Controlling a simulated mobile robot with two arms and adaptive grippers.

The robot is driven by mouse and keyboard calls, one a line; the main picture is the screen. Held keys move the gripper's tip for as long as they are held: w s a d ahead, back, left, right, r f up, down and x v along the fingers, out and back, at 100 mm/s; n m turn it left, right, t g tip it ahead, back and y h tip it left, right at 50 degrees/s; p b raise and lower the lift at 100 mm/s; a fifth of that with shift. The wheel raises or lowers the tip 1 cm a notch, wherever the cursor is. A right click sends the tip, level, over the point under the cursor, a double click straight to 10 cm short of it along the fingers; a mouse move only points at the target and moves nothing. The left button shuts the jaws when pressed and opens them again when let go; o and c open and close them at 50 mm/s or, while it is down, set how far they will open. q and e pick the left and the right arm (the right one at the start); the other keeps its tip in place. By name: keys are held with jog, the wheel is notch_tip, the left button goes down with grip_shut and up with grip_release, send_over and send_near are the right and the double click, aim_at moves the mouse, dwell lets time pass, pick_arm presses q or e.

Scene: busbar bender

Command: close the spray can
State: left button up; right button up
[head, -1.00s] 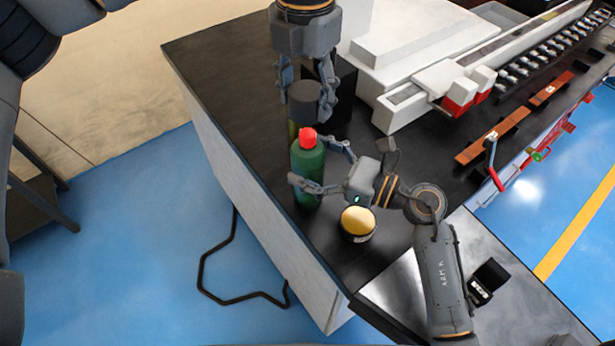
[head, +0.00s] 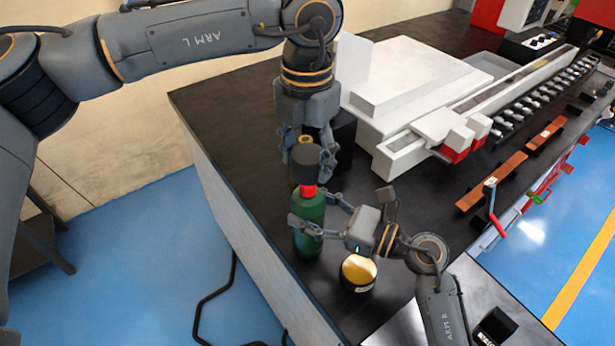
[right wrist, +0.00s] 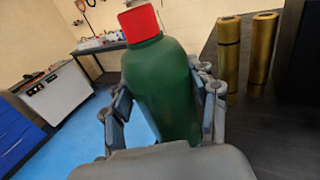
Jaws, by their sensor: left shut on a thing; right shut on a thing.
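The spray can is a green bottle (head: 308,232) with a red top (head: 308,190), upright near the table's left edge. My right gripper (head: 311,214) is shut around its body; the right wrist view shows the green body (right wrist: 165,85) between my fingers (right wrist: 166,108) and the red top (right wrist: 140,22). My left gripper (head: 308,160) is shut on a dark grey cap (head: 306,156). In the head view the cap's lower edge meets or overlaps the red top. In the right wrist view no cap shows on the red top, so contact is unclear.
Two gold cylinders (right wrist: 228,55) stand behind the can. A short black can with a yellow top (head: 358,270) stands right of it, close to my right gripper.

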pick_arm(q)
jog(key=shift+f, duration=1.35)
jog(key=shift+f, duration=0.1)
jog(key=shift+f, duration=0.8)
jog(key=shift+f, duration=0.65)
jog(key=o, duration=0.8)
notch_tip(320, 180, up, 12)
jog(key=shift+w, duration=0.1)
